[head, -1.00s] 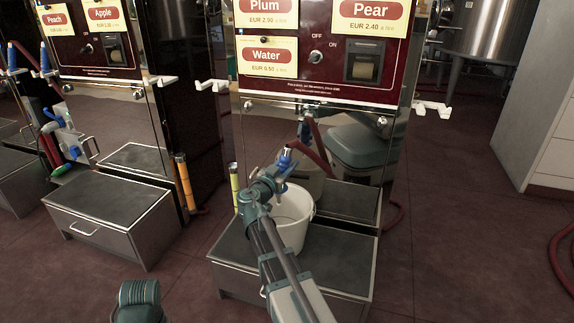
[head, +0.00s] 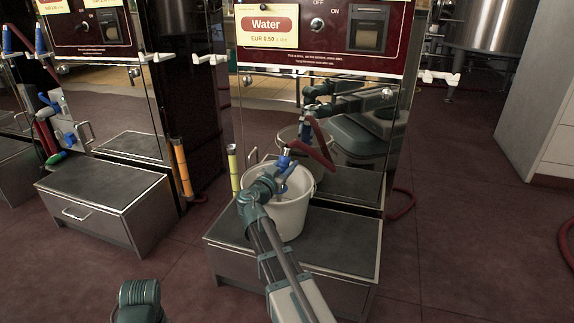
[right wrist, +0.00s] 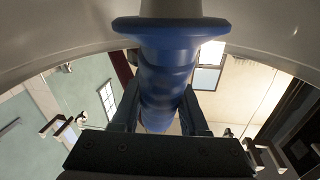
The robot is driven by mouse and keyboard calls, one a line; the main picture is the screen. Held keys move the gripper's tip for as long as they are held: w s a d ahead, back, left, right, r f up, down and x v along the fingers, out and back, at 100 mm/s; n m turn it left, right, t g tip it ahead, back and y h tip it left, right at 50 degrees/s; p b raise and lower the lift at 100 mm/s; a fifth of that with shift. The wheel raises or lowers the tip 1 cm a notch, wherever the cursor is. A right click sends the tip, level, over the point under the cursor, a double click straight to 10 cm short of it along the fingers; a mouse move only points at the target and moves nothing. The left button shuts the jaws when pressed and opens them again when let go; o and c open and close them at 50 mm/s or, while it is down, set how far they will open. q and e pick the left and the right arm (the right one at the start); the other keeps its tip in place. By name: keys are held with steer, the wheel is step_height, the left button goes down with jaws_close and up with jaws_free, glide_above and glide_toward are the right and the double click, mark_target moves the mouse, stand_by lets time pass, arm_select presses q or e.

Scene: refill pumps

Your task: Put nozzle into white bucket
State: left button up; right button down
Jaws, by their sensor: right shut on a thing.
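The white bucket (head: 291,222) stands upright on the metal step in front of the water dispenser. My right gripper (head: 279,174) is shut on the blue nozzle (head: 287,162), which has a red hose (head: 318,146) attached. Gripper and nozzle are at the bucket's opening in the head view, overlapping its rim. In the right wrist view the nozzle's blue grip (right wrist: 168,75) sits between the fingers (right wrist: 160,112), and a pale curved wall, apparently the bucket's, arches across the top. The nozzle's tip is hidden. My left gripper is out of view.
The metal step (head: 345,235) has bare room right of the bucket. The dispenser's mirrored front (head: 345,120) rises close behind and reflects arm and bucket. White hooks (head: 440,77) stick out at its side. Another step (head: 105,190) stands left, and a yellow tube (head: 233,168) stands nearby.

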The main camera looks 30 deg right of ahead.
steer(key=shift+d+f, duration=0.35)
steer(key=shift+f, duration=0.05)
stand_by(0.4)
steer(key=shift+c, duration=1.8)
jaws_free()
steer(key=shift+w+d+r+p, duration=0.15)
steer(key=shift+r+p, duration=0.4)
steer(key=shift+p, duration=0.25)
step_height(320, 180, up, 14)
steer(key=p, duration=1.3)
steer(key=shift+w+f+p, duration=0.1)
steer(key=shift+f+p, duration=0.1)
steer(key=shift+p, duration=0.2)
steer(key=shift+f, duration=0.1)
